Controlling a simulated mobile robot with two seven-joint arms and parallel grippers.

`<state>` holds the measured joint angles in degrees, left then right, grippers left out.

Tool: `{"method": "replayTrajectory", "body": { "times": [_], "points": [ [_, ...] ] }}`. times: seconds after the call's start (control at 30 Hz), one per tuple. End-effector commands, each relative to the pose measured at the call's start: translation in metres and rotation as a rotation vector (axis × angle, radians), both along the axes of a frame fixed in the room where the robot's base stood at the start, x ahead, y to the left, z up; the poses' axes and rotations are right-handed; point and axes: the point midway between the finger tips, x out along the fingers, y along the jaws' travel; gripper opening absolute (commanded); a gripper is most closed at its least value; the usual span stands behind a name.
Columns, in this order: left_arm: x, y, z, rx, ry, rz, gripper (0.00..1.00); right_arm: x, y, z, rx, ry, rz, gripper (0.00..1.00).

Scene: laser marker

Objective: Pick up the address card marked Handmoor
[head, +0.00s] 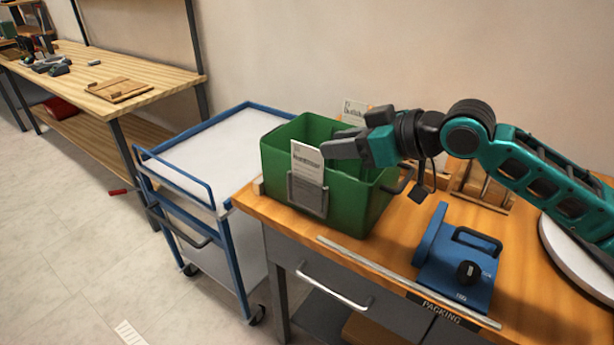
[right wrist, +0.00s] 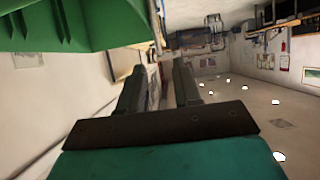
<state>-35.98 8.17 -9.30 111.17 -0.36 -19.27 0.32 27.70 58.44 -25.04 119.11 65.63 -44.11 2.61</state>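A white address card (head: 307,158) with dark print stands upright in a grey holder (head: 307,195) on the front of the green bin (head: 350,205). Its print is too small to read, so I cannot tell whether it says Handmoor. My right gripper (head: 326,150) points left over the bin, its tips close to the card's right edge; I cannot tell if they touch. In the right wrist view its two fingers (right wrist: 158,85) are apart, with no card clearly between them. The bin (right wrist: 75,25) fills the upper left there. My left gripper is not in view.
A white sign (head: 354,111) stands behind the bin. A blue device (head: 460,262) with a black handle and knob sits on the packing table (head: 385,253), right of the bin. A blue-framed cart (head: 205,160) stands at the left. A wooden workbench (head: 165,80) is farther back.

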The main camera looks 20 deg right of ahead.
Motion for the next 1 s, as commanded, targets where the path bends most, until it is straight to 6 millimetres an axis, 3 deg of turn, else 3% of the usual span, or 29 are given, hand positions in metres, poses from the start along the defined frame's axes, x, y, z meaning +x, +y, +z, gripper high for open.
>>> {"method": "replayTrajectory", "body": {
  "times": [0.5,0.8,1.0],
  "points": [
    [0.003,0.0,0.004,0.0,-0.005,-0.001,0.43,0.037,0.028,-0.022,0.001,-0.001,0.001,0.33],
    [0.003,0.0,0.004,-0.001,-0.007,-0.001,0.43,0.04,0.03,-0.025,-0.002,-0.001,0.0,0.33],
    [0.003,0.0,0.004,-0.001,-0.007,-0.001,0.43,0.04,0.03,-0.025,-0.002,0.0,0.001,0.14]
  ]
}}
